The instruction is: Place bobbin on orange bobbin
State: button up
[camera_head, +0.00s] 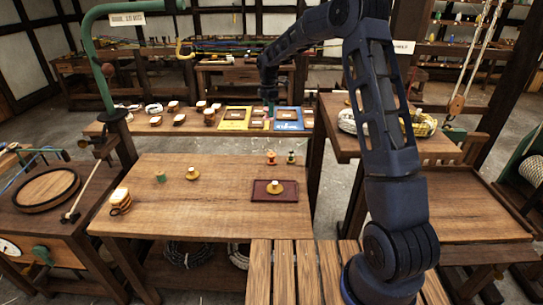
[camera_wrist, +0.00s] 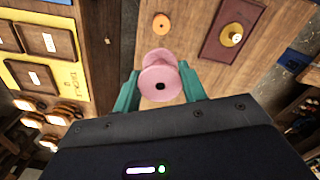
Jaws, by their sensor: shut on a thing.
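My gripper (camera_wrist: 160,90) is shut on a pink bobbin (camera_wrist: 158,79), one teal finger on each side of it. In the head view my gripper (camera_head: 269,106) hangs beyond the front table, in line with the far bench; the pink bobbin cannot be made out there. The orange bobbin (camera_wrist: 161,22) stands on the wooden tabletop in the wrist view, above the pink bobbin in the picture and apart from it. In the head view two small bobbins stand near the table's far edge, a left one (camera_head: 271,158) and a right one (camera_head: 291,157); their colours are hard to tell.
A dark red tray (camera_head: 259,195) holds a pale-topped bobbin on a yellowish base. A green bobbin (camera_head: 160,177), a pale bobbin (camera_head: 192,173) and a larger spool (camera_head: 120,201) stand left. Yellow (camera_head: 235,118) and blue boards lie on the far bench. The front table's middle is clear.

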jog(key=shift+d+r, duration=0.1)
jog(key=shift+d, duration=0.7)
send_over(272, 154)
jog(key=f, duration=2)
jog(key=shift+s, duration=0.2)
jog(key=o, duration=0.9)
jog(key=shift+f, duration=0.1)
jog(key=shift+o, duration=0.2)
